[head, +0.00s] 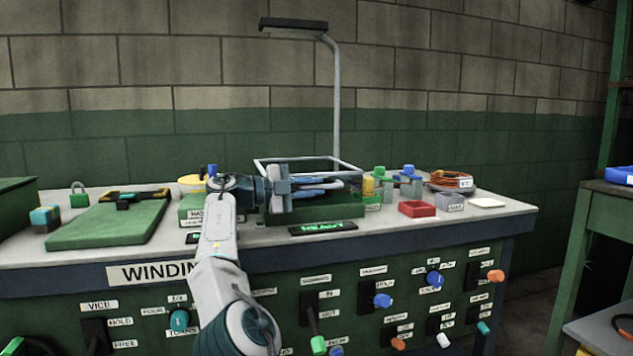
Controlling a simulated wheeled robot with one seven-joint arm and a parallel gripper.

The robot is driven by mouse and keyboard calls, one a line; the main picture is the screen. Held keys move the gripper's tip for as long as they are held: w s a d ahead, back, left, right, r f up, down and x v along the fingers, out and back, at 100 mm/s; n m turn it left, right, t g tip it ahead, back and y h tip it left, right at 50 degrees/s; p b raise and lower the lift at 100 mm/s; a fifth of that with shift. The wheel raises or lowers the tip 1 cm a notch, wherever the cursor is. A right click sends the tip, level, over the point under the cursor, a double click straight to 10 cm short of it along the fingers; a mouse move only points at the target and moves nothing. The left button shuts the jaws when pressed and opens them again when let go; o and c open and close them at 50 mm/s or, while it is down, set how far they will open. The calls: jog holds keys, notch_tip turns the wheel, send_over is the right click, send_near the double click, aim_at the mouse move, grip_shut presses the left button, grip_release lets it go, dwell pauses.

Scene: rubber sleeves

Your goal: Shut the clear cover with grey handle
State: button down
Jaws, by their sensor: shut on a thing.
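The clear cover (342,163) shows as a see-through box shape with pale edges, above a dark green base (318,211) on the bench. I cannot tell from this view how far open it is. My gripper (318,186) reaches in from the left, in front of the cover, and overlaps it in the picture. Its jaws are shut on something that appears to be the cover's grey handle. The jaws and wrist hide most of the handle, so its outline is unclear.
A green board (108,224) and a green padlock (78,196) are at the left. A lamp post (337,100) rises behind. Knobs and levers line the bench front.

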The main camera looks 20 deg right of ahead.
jog(key=shift+w+f, duration=0.1)
jog(key=shift+f, duration=0.55)
jog(key=c, duration=1.5)
grip_release()
jog(key=shift+f, duration=0.1)
jog(key=shift+o, duration=0.2)
jog(key=shift+a+r, duration=0.15)
jog(key=shift+r, duration=0.2)
jog(key=a+p, duration=0.2)
jog(key=a, duration=0.2)
jog(key=w+a+p, duration=0.1)
jog(key=a+p, duration=0.1)
jog(key=a, duration=0.2)
jog(key=w+a+p, duration=0.1)
jog(key=a+p, duration=0.1)
jog(key=a, duration=0.2)
jog(key=shift+r, duration=0.15)
jog(key=shift+w+a+f+p, duration=0.1)
jog(key=shift+a+f+p, duration=0.1)
jog(key=shift+a+p, duration=0.4)
jog(key=shift+a, duration=0.15)
